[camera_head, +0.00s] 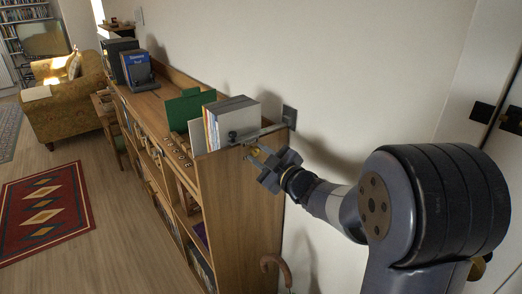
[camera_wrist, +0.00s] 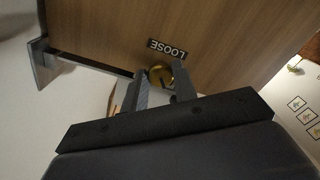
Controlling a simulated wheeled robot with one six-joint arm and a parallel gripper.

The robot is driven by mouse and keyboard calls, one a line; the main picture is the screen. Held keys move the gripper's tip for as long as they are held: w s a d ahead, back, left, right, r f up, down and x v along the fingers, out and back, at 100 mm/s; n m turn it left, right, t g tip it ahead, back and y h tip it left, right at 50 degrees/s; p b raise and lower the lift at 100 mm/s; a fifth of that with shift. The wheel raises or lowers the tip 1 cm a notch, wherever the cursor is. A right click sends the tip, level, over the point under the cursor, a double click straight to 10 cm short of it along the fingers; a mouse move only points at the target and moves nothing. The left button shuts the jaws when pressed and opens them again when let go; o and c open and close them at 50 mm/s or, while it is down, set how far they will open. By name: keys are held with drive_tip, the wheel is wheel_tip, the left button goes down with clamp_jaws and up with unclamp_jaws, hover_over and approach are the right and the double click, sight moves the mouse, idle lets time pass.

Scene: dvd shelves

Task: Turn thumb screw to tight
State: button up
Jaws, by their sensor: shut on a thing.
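The thumb screw (camera_wrist: 160,73) is a small brass knob on the wooden end panel of the shelf, between my fingertips in the wrist view. It also shows as a brass spot in the head view (camera_head: 257,153), partly covered by my gripper (camera_head: 268,163). My gripper (camera_wrist: 162,82) is shut on the thumb screw, one finger on each side. A dark label (camera_wrist: 168,48) reading LOOSE, upside down, sits just above the screw in the wrist view. Any TIGHT label is not visible.
A metal bracket (camera_wrist: 44,64) lies along the panel edge. On the shelf top (camera_head: 168,104) stand a green folder (camera_head: 187,108), grey and white cases (camera_head: 232,118) and a blue box (camera_head: 136,67). The wall runs close behind. A cane handle (camera_head: 275,262) hangs below my gripper.

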drive_tip(key=m+p, duration=0.2)
drive_tip(key=m, duration=0.3)
drive_tip(key=shift+a+m+p, duration=0.1)
drive_tip(key=shift+m+p, duration=0.3)
drive_tip(key=shift+f+m, duration=0.1)
drive_tip(key=shift+m, duration=0.2)
drive_tip(key=o, duration=1)
drive_tip(key=v, duration=1.1)
drive_tip(key=shift+w+b, duration=0.1)
drive_tip(key=shift+b, duration=0.2)
drive_tip(key=x, duration=1)
drive_tip(key=shift+w+a+p, duration=0.3)
drive_tip(key=shift+p, duration=0.1)
